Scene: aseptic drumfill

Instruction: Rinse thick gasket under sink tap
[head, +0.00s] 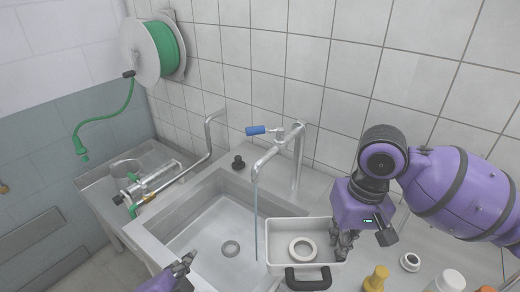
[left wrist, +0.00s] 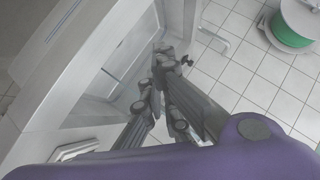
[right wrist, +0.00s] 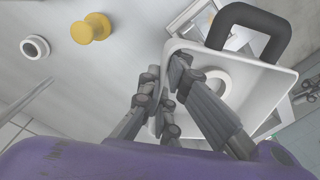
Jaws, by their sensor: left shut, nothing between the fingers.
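A thick pale ring gasket (head: 302,249) lies flat in a white tray (head: 278,225) with a dark handle (head: 307,279); it also shows in the right wrist view (right wrist: 215,86). My right gripper (head: 342,240) is at the tray's right wall, its fingers (right wrist: 162,78) on either side of that wall. Whether they press on it is unclear. The tap (head: 278,148) with a blue lever (head: 257,130) has a thin stream (head: 256,215) falling into the sink (head: 200,215), left of the tray. My left gripper (head: 182,266) is shut and empty at the sink's front; its fingers (left wrist: 163,60) show in the left wrist view.
A smaller white-and-black ring (head: 409,262), a yellow spool-shaped piece (head: 376,278) and a white bottle (head: 449,281) stand on the right counter. A metal side tray (head: 105,180) with pipe fittings is left of the sink. A green hose reel (head: 155,50) hangs on the wall.

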